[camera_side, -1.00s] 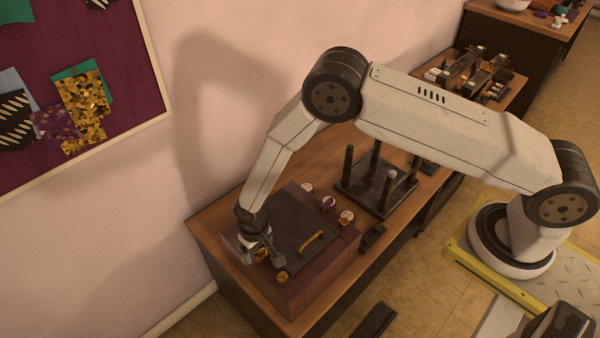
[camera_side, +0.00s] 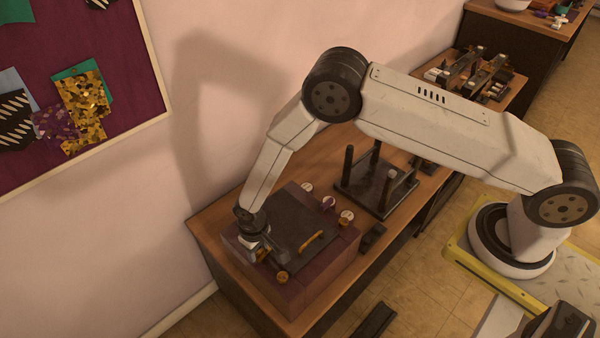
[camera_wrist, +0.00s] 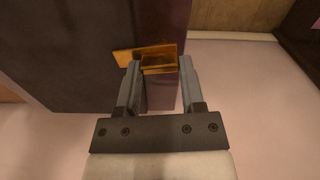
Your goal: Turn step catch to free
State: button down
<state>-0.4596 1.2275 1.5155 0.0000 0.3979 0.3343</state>
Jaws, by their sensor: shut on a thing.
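My gripper (camera_wrist: 159,85) is at the left end of the purple box's top, pointing down. In the wrist view its two fingers are closed on an amber catch (camera_wrist: 158,62), one finger on each side of it. In the side view the same catch (camera_side: 263,255) is mostly hidden by my gripper. A second amber catch (camera_side: 282,277) sits near the front left corner of the box (camera_side: 310,286). The dark lid panel (camera_side: 290,218) carries a yellow-amber handle (camera_side: 312,241). Which catch is the step catch cannot be told.
Several round knobs, one of them white and amber (camera_side: 346,217), line the box's right edge. A dark stand with upright posts (camera_side: 382,202) is behind it on the wooden table (camera_side: 212,220). The wall is close on the left.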

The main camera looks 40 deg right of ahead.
aim_at(257, 252)
jog(key=n, duration=0.8)
jog(key=shift+a+n, duration=0.1)
jog(key=shift+n, duration=0.2)
jog(key=n, duration=0.4)
jog(key=shift+s+n, duration=0.1)
jog(key=shift+n, duration=1.9)
jog(key=shift+a, duration=0.1)
jog(key=shift+c, duration=1)
grip_release()
jog(key=shift+r, duration=0.2)
jog(key=shift+r, duration=3.75)
